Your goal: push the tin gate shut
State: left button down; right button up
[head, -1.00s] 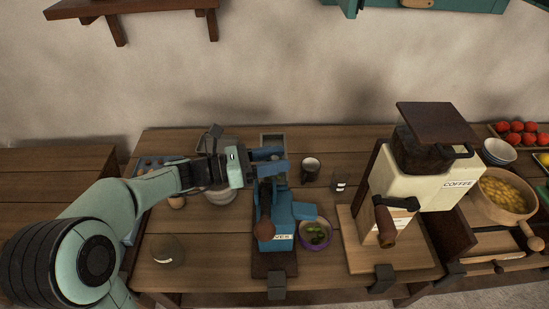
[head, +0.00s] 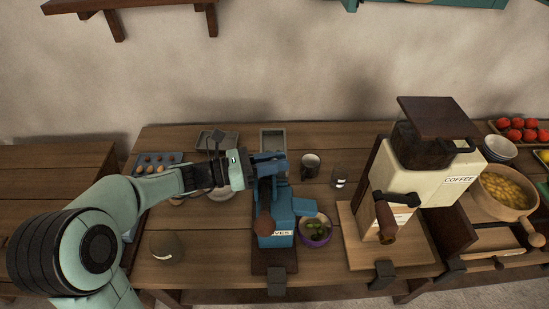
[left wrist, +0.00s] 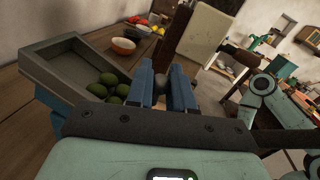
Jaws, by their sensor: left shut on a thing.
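A blue machine (head: 273,236) with a white label ending in "VES" stands on a dark base at the table's front middle. My left gripper (head: 274,163) is over the top of the machine. In the left wrist view its blue fingers (left wrist: 161,86) are shut on a small dark knob. I cannot tell whether this knob belongs to the tin gate. My right gripper is not in view.
A purple bowl (head: 326,232) with green contents is close right of the machine. A dark mug (head: 311,166) and small jar (head: 339,177) stand behind it.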

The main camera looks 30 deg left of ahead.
pick_arm(q)
jog(key=shift+f, duration=0.3)
jog(key=c, duration=1)
grip_release()
jog(key=shift+r, duration=0.1)
jog(key=shift+c, duration=0.2)
jog(key=shift+s+a, duration=0.1)
jog(key=shift+a, duration=0.05)
jog(key=v, duration=1.3)
